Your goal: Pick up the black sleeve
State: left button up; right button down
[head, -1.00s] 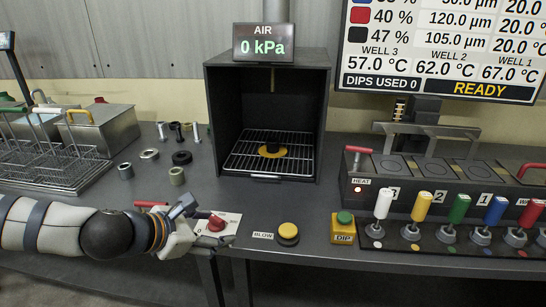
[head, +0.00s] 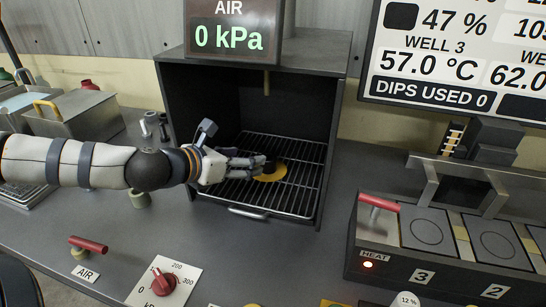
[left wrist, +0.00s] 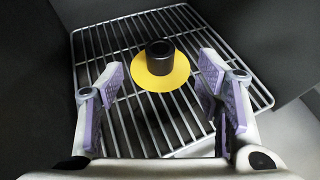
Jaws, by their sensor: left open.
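The black sleeve (left wrist: 160,57) is a short dark hollow cylinder standing upright on a yellow disc (left wrist: 160,76) on a wire rack inside the dark open-front box. In the head view the sleeve (head: 270,166) is partly hidden by my fingers. My left gripper (head: 250,163) reaches into the box from the left, low over the rack. In the left wrist view its two fingers are open and empty, with the sleeve ahead of them, roughly between their lines and apart from both. My right gripper is not in view.
The box walls (head: 320,135) stand close around my left gripper. The wire rack (head: 300,190) covers its floor. A red AIR lever (head: 88,245) and a red knob (head: 163,281) are on the bench in front. A heated well block (head: 440,240) stands to the right.

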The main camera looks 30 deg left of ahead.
aim_at(268, 157)
pick_arm(q)
jog(key=b+x, duration=0.1)
jog(key=x, duration=0.4)
jog(key=b+x, duration=0.2)
jog(key=x, duration=0.3)
jog(key=shift+f, duration=0.5)
jog(key=shift+w, duration=0.15)
jog(key=shift+r, duration=0.3)
jog(key=shift+c, duration=0.4)
grip_shut()
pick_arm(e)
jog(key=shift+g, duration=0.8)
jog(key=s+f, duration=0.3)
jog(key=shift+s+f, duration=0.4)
